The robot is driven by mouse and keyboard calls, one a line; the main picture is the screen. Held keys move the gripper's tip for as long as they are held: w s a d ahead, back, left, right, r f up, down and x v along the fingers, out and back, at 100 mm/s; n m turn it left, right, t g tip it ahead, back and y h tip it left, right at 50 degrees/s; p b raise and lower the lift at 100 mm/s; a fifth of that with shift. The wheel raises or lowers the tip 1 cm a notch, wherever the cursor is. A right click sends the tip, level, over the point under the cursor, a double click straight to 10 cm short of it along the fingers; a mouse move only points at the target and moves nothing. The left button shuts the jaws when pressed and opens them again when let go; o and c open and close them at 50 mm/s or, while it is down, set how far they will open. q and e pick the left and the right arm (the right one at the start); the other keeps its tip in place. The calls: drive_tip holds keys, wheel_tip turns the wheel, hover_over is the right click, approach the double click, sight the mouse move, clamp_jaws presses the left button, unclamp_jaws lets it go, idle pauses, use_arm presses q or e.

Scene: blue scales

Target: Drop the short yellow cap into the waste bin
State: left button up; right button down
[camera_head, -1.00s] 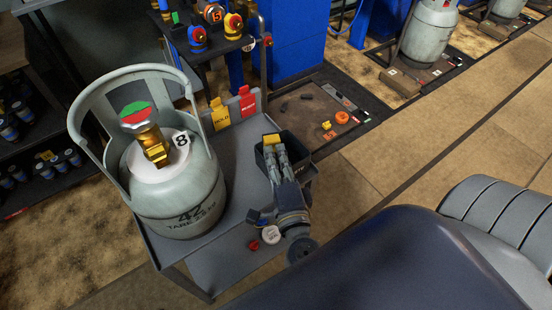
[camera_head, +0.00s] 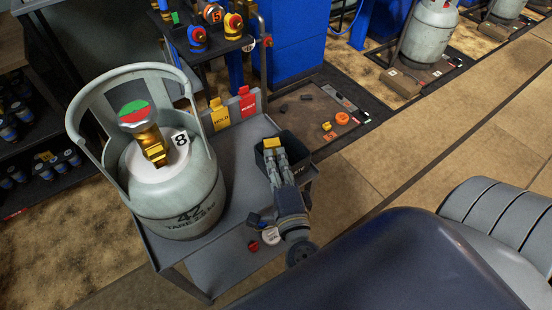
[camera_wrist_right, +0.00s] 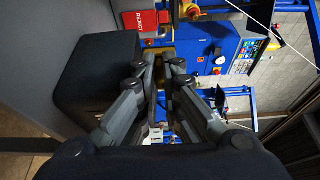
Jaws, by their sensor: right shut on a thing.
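My right gripper (camera_head: 273,151) is shut on the short yellow cap (camera_head: 272,142), which shows between its fingertips. In the head view the gripper and cap overlap the dark waste bin (camera_head: 260,160) on the grey cart. In the right wrist view the black bin (camera_wrist_right: 95,90) stands to the left of the fingers (camera_wrist_right: 161,66), with the cap (camera_wrist_right: 163,52) dim at the tips. I cannot tell how high the cap is above the bin's rim. The bin's inside is mostly hidden. My left gripper is not in view.
A large grey gas cylinder (camera_head: 175,195) with a brass valve stands on the cart (camera_head: 235,190), left of my arm. Yellow (camera_head: 220,115) and red (camera_head: 247,101) tags stand at the cart's back. Small red and white items lie near my wrist.

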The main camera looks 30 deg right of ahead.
drive_tip(key=c, duration=1.9)
unclamp_jaws()
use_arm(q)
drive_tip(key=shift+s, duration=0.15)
use_arm(e)
drive_tip(key=shift+o, duration=0.7)
drive_tip(key=shift+s, duration=0.1)
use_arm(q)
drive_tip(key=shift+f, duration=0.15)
use_arm(e)
drive_tip(key=shift+f, duration=0.15)
drive_tip(key=shift+s+a+r, duration=0.1)
drive_tip(key=shift+s+r, duration=0.15)
drive_tip(key=shift+r, duration=0.3)
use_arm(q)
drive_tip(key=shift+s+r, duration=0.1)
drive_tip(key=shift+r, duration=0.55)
use_arm(e)
drive_tip(key=v, duration=1.1)
drive_tip(key=shift+s+r, duration=0.15)
drive_tip(key=shift+r, duration=0.1)
